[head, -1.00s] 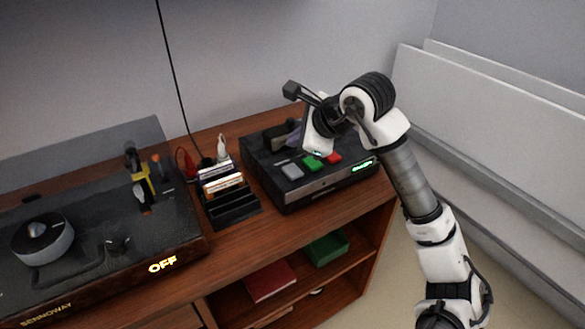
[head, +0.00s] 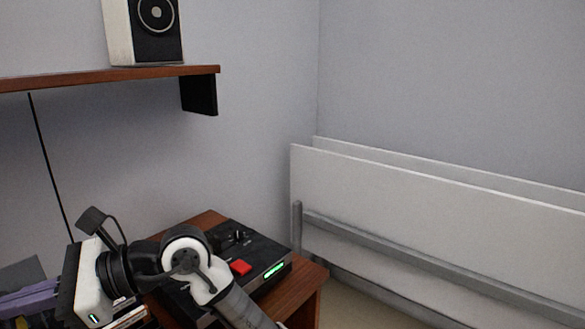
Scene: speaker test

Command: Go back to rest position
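My arm rises from the bottom of the head view and bends left across the table's near part. My gripper (head: 30,299) is at the lower left edge, partly cut off by the frame. Its purple-grey finger parts show beside the white wrist housing, but the gap between the fingertips is not clear. I see nothing held in it.
A black device (head: 258,252) with a red button and green display stands on the wooden cabinet (head: 306,290), partly behind my arm. A speaker (head: 155,30) stands on a wall shelf (head: 130,75). White panels (head: 430,205) lean at right.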

